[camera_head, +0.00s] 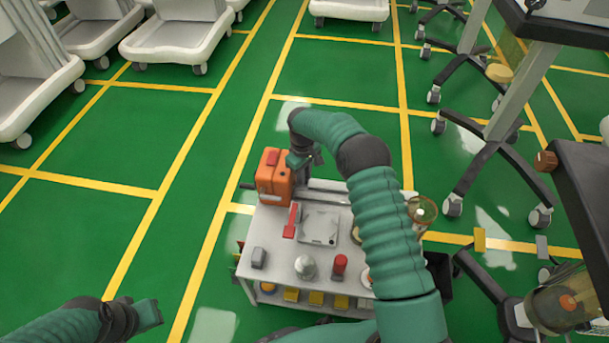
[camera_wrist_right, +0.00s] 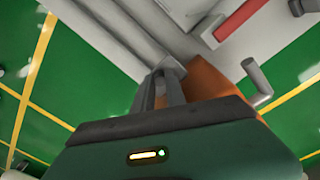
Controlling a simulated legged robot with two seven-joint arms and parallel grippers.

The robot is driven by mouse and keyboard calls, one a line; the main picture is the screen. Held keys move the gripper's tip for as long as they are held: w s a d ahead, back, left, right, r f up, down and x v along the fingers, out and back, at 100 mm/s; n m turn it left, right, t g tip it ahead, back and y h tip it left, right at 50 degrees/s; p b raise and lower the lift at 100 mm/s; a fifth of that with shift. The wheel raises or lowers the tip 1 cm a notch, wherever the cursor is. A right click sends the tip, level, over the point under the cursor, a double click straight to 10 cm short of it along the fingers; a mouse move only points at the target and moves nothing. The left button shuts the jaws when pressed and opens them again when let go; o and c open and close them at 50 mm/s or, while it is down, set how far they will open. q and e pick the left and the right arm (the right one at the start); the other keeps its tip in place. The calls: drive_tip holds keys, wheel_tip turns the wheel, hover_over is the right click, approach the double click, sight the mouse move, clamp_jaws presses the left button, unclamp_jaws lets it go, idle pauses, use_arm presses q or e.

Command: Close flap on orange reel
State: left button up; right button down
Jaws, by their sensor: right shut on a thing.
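The orange reel (camera_head: 273,178) stands at the far left corner of the cart top, with a red patch on its upper face. My right gripper (camera_head: 302,160) is at the reel's right side, shut, with its fingertips partly hidden by the wrist. In the right wrist view the right gripper's two fingers (camera_wrist_right: 165,88) are close together beside the orange reel (camera_wrist_right: 212,82). I cannot tell which part of the reel lies between them, or whether the flap is fully shut. My left gripper (camera_head: 148,315) is low at the left, away from the cart; its jaws are unclear.
The grey cart top (camera_head: 275,225) holds a red-handled item (camera_head: 291,220), a flat grey box (camera_head: 319,227), a clear dome (camera_head: 305,267) and a red cylinder (camera_head: 340,265). A dark-topped stand (camera_head: 585,190) is at the right. Green floor is free at the left.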

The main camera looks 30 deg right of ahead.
drive_tip(key=shift+s+d, duration=0.1)
drive_tip(key=shift+s+d+t+y+p, duration=0.25)
drive_tip(key=shift+y+p, duration=0.25)
drive_tip(key=shift+p, duration=0.6)
drive_tip(key=shift+s+d+f+t+y+p, duration=0.15)
drive_tip(key=shift+f+t+y+p, duration=0.15)
drive_tip(key=shift+t+y+p, duration=0.3)
drive_tip(key=shift+d+f+y, duration=0.1)
drive_tip(key=shift+f+y, duration=0.1)
drive_tip(key=shift+y, duration=0.1)
drive_tip(key=shift+s+d+f+t+y, duration=0.1)
drive_tip(key=shift+d+f+t+y, duration=0.05)
drive_tip(key=shift+f+t+y, duration=0.4)
drive_tip(key=shift+s+d+f+t+y+b, duration=0.1)
drive_tip(key=shift+f+t+y+b, duration=0.25)
drive_tip(key=shift+t+y, duration=0.45)
drive_tip(key=c, duration=1.4)
unclamp_jaws()
drive_tip(key=shift+o, duration=0.2)
